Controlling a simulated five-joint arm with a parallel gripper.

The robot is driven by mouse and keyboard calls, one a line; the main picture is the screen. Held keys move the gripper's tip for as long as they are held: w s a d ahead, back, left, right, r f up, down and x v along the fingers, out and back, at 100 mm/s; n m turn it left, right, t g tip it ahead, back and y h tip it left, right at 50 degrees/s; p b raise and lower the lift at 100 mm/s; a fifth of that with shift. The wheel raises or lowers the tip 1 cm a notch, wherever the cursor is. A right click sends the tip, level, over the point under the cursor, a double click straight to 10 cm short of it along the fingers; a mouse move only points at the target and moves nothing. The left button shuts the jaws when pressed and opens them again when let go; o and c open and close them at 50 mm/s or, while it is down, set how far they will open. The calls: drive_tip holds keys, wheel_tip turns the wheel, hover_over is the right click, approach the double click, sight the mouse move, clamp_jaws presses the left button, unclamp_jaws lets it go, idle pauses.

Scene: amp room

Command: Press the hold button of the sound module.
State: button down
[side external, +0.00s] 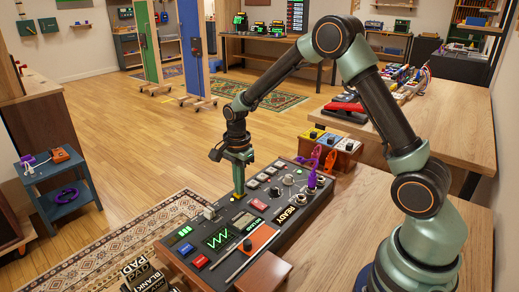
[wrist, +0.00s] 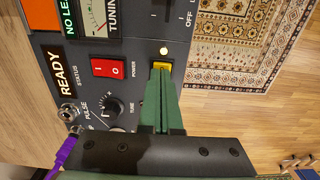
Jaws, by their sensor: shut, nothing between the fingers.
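The sound module (side external: 215,262) is a dark panel in a wooden case on the table, with screens, knobs, switches and buttons. My gripper (side external: 239,193) points down at its far side with its fingers together and nothing between them. In the wrist view my gripper (wrist: 161,76) covers part of a small yellow button (wrist: 164,66), at or just above it; I cannot tell whether they touch. A small lamp (wrist: 163,50) glows beside that button. No hold label is readable here, so I cannot confirm which button it names.
A red power rocker (wrist: 109,68) and a knob (wrist: 114,107) lie left of the fingers in the wrist view. A purple plug (side external: 312,178) stands up from the panel. Pedals (side external: 347,146) sit behind the module. The air left of my gripper is clear.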

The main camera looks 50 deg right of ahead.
drive_tip(key=shift+s+f, duration=0.1)
drive_tip(key=shift+f, duration=1)
wheel_tip(320, 180, up, 15)
drive_tip(key=w, duration=0.1)
drive_tip(key=shift+r, duration=0.2)
